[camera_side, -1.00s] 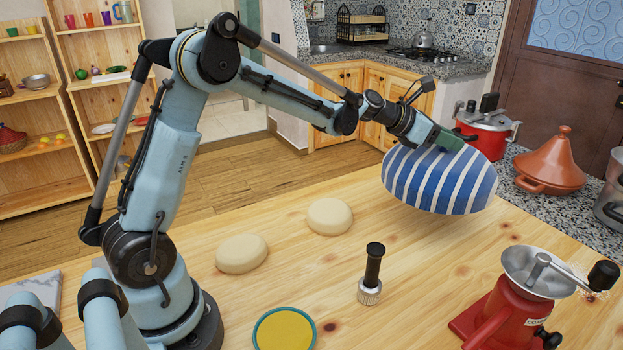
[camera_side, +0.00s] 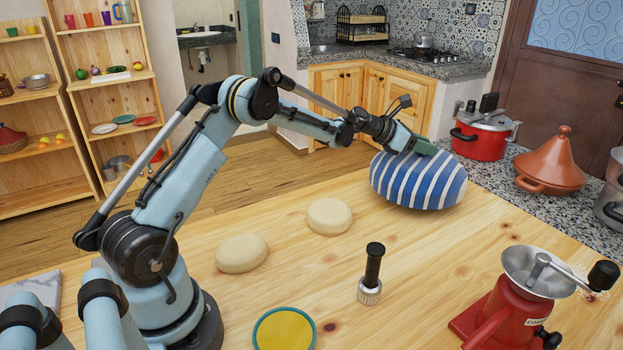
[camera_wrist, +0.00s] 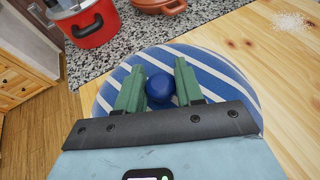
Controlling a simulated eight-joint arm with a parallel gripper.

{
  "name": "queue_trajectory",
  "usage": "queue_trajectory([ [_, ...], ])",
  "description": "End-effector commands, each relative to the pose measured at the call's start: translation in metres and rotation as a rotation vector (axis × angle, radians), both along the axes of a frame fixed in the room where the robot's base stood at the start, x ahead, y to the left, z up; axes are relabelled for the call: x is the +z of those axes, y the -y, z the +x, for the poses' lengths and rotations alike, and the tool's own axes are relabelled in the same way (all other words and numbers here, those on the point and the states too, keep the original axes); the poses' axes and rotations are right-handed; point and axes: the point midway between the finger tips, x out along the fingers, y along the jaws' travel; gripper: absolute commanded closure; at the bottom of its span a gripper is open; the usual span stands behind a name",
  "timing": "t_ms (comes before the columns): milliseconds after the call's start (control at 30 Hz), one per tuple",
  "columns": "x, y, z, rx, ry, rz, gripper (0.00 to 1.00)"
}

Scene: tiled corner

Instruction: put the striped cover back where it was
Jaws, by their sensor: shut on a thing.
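The striped cover (camera_side: 415,181) is a blue-and-white dome at the far right of the wooden table. My gripper (camera_side: 425,150) is at its top. In the wrist view the gripper's green fingers (camera_wrist: 160,88) are shut on the cover's round blue knob (camera_wrist: 160,86), and the striped cover (camera_wrist: 218,68) spreads out around them. The cover looks nearly level. Its lower edge is at or very close to the table top; I cannot tell if it touches. What is under it is hidden. Two pale dough rounds, one (camera_side: 330,215) nearer the cover and one (camera_side: 241,253) nearer my base, lie uncovered.
A black-handled stamp (camera_side: 371,273), a yellow round dish (camera_side: 284,331) and a red grinder (camera_side: 515,305) stand at the front. A red pot (camera_side: 480,136) and a clay tagine (camera_side: 551,166) stand on the speckled counter behind the cover.

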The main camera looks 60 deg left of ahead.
Motion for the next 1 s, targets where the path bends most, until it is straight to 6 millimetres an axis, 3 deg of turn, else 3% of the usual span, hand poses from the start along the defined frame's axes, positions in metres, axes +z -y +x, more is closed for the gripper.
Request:
queue_trajectory([
  [267,-0.035,0.000,0.000,0.000,0.000,0.000,1.00],
  [633,-0.039,0.000,0.000,0.000,0.000,0.000,1.00],
  [667,-0.039,0.000,0.000,0.000,0.000,0.000,0.60],
  [700,-0.039,0.000,0.000,0.000,0.000,0.000,0.54],
  [800,-0.039,0.000,0.000,0.000,0.000,0.000,0.39],
  [1000,-0.039,0.000,0.000,0.000,0.000,0.000,0.38],
])
